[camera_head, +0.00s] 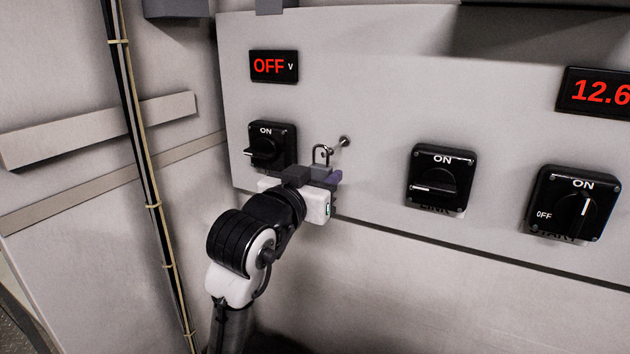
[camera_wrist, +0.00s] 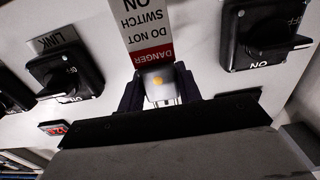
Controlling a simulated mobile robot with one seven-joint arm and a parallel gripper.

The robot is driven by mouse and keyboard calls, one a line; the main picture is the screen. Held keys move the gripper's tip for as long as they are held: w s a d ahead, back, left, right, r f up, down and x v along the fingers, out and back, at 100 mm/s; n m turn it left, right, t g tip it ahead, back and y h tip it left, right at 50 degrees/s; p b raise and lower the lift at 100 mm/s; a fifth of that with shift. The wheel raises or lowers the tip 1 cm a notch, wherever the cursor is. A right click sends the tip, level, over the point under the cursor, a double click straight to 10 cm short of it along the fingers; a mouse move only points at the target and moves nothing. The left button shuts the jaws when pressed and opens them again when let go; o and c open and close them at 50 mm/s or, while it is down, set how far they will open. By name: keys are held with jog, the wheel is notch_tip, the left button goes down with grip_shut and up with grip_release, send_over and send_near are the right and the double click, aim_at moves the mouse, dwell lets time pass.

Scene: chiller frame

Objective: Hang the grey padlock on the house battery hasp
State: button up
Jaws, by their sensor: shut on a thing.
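My gripper (camera_head: 315,178) is shut on the grey padlock (camera_head: 321,171) and holds it close to the panel. The padlock's shackle points up. In the wrist view the padlock's body (camera_wrist: 158,84) sits between the two fingers. A small metal hasp (camera_head: 344,141) sticks out of the panel, just above and right of the shackle in the head view. I cannot tell whether the shackle touches it. A red and white danger tag (camera_wrist: 146,25) shows beside the padlock in the wrist view; how it is attached is hidden. The left rotary switch (camera_head: 268,147) is beside the hasp; its lower label is hidden.
The LINK switch (camera_head: 441,177) and another rotary switch (camera_head: 576,203) are to the right on the grey panel (camera_head: 375,80). A display (camera_head: 274,66) reads OFF and another (camera_head: 596,91) reads 12.6. A cable (camera_head: 147,180) runs down the left wall.

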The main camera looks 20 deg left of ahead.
jog(key=shift+w+d, duration=0.15)
jog(key=shift+w, duration=0.65)
jog(key=shift+w+d+f+b, duration=0.1)
jog(key=shift+w+f+b, duration=0.2)
jog(key=shift+w+f, duration=0.25)
jog(key=o, duration=1.2)
jog(key=shift+c, duration=0.2)
